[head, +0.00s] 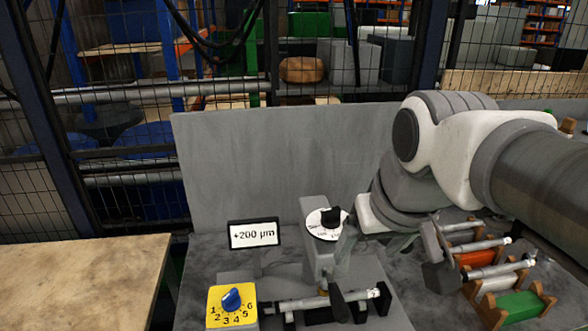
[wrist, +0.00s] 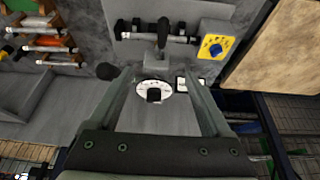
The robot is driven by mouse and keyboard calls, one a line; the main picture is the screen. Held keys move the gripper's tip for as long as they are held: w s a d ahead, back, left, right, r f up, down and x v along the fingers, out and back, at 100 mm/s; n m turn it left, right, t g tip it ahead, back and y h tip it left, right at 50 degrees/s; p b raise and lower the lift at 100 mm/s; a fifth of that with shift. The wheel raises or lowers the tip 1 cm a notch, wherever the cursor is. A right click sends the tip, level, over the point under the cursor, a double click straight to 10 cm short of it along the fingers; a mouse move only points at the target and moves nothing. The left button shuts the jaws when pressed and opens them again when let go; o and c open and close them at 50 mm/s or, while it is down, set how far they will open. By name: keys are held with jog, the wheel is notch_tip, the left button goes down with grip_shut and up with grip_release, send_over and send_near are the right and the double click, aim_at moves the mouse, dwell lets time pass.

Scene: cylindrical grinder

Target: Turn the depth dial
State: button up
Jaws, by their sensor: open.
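A round white dial (head: 322,231) with a black knob and small markings sits on top of a grey grinder head. Its markings are too small to read. In the wrist view this dial (wrist: 141,87) shows in the gap between the two fingers of my gripper (wrist: 155,78), which is open with nothing held. I cannot tell how far above the dial the fingers are. A yellow plate (head: 217,317) carries a blue knob (head: 232,299) with numbers 1 to 6 around it. A small display (head: 254,234) reads +200 µm.
A shaft (head: 303,303) lies in holders in front of the grinder head. Wooden racks (head: 540,301) with several shafts and coloured pads stand at the right. A grey panel (head: 260,160) rises behind. A bare wooden table (head: 80,285) is at the left.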

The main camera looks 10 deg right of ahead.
jog(key=w+r+n+g+p, duration=0.1)
jog(key=w+r+g, duration=0.1)
jog(key=w+r, duration=0.7)
jog(key=n+g, duration=0.1)
jog(key=g, duration=0.2)
send_near(332, 209)
notch_tip(332, 209, down, 10)
jog(key=shift+s+f, duration=0.1)
jog(key=shift+f, duration=0.15)
grip_shut()
dwell(0.3)
